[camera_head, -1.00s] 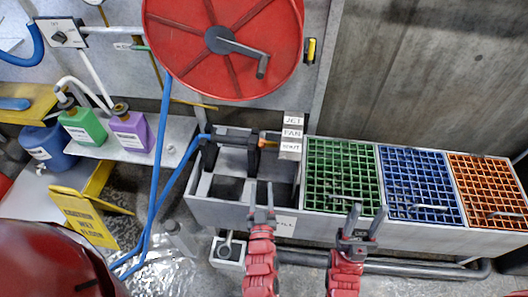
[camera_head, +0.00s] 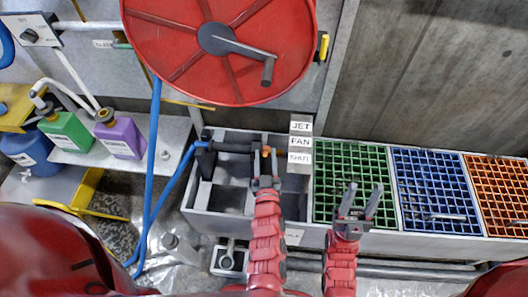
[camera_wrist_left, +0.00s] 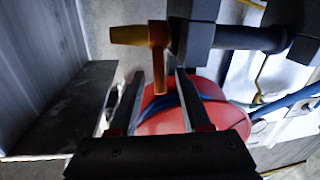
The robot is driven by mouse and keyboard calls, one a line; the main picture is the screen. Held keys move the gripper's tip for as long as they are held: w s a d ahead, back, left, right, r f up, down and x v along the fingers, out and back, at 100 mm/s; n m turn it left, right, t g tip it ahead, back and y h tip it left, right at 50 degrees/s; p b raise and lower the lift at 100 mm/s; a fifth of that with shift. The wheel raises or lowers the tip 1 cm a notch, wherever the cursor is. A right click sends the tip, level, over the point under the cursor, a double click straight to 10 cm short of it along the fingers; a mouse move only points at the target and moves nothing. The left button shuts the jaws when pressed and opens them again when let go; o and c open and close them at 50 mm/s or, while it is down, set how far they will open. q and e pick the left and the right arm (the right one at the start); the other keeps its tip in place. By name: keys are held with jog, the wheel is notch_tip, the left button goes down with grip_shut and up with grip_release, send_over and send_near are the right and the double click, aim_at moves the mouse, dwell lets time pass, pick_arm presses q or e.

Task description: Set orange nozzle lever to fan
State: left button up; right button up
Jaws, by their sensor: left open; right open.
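The orange nozzle lever (camera_head: 266,151) is on the black nozzle (camera_head: 232,147) over the grey trough, left of the label plate with JET (camera_head: 301,126), FAN (camera_head: 300,142) and SHUT (camera_head: 299,158). Its setting is hard to tell because the fingers cover part of it. My left gripper (camera_head: 266,156) is open around the lever. In the left wrist view the orange lever (camera_wrist_left: 159,62) has one arm reaching down between the open fingertips of my left gripper (camera_wrist_left: 160,76), with gaps on both sides. My right gripper (camera_head: 361,192) is open and empty above the green grate.
Green (camera_head: 340,165), blue (camera_head: 425,165) and orange (camera_head: 490,185) grates lie to the right. A red hose reel (camera_head: 180,50) hangs above the trough (camera_head: 205,222). A blue hose (camera_head: 155,130) runs down at left, near green (camera_head: 68,130) and purple (camera_head: 120,138) bottles.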

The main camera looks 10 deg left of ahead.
pick_arm(q)
jog(key=shift+s+r, duration=0.1)
jog(key=shift+s, duration=0.05)
jog(key=shift+c, duration=0.3)
grip_shut()
dwell(0.9)
